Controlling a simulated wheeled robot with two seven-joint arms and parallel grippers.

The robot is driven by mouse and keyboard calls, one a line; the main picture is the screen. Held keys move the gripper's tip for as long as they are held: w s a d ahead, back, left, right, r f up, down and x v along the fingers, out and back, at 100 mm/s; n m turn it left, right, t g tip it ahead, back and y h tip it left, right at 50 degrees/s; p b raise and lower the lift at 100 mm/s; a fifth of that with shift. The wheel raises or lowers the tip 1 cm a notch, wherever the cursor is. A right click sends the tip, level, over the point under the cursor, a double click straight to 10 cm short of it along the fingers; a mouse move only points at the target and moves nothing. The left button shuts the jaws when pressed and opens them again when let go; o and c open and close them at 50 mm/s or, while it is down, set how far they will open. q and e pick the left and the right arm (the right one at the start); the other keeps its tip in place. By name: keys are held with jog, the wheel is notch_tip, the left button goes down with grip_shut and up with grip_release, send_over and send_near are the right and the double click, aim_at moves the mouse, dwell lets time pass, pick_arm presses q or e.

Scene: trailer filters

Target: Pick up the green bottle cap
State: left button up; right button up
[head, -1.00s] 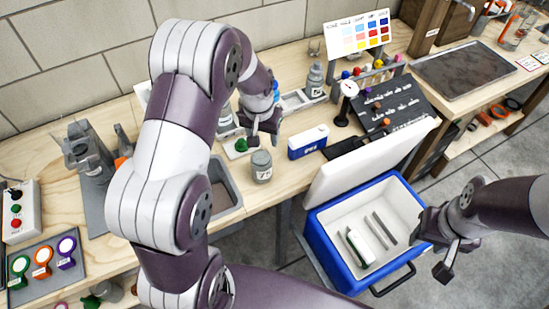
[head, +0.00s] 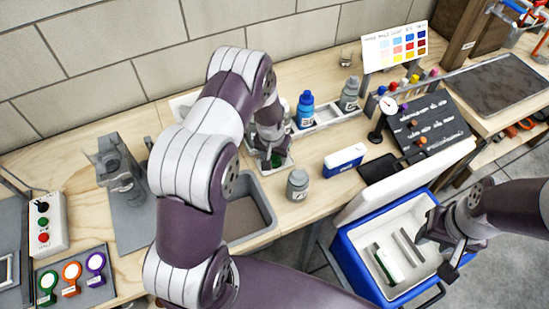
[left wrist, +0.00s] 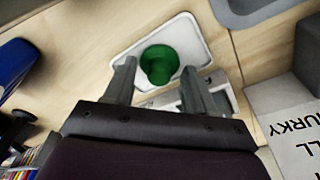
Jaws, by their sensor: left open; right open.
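The green bottle cap (left wrist: 159,64) sits on a small white tray (left wrist: 190,32) on the wooden bench. It also shows in the head view (head: 276,161), partly hidden by my left gripper (head: 268,155). In the left wrist view the open fingers of my left gripper (left wrist: 158,82) stand on either side of the cap, with visible space between finger and cap. I cannot tell its exact height over the tray. My right gripper (head: 441,252) is open and empty over the blue cooler.
A sunken grey basin (head: 262,232) lies in front. A blue bottle (head: 305,109) and a grey bottle (head: 349,94) stand behind, and a blue-and-white box (head: 344,160) lies to the right. The open cooler (head: 352,262) is at lower right.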

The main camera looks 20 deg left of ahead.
pick_arm(q)
jog(key=shift+d+r, duration=0.1)
jog(key=shift+c, duration=1)
jog(key=shift+s, duration=0.1)
jog(key=c, duration=0.5)
grip_shut()
jog(key=shift+r, duration=0.1)
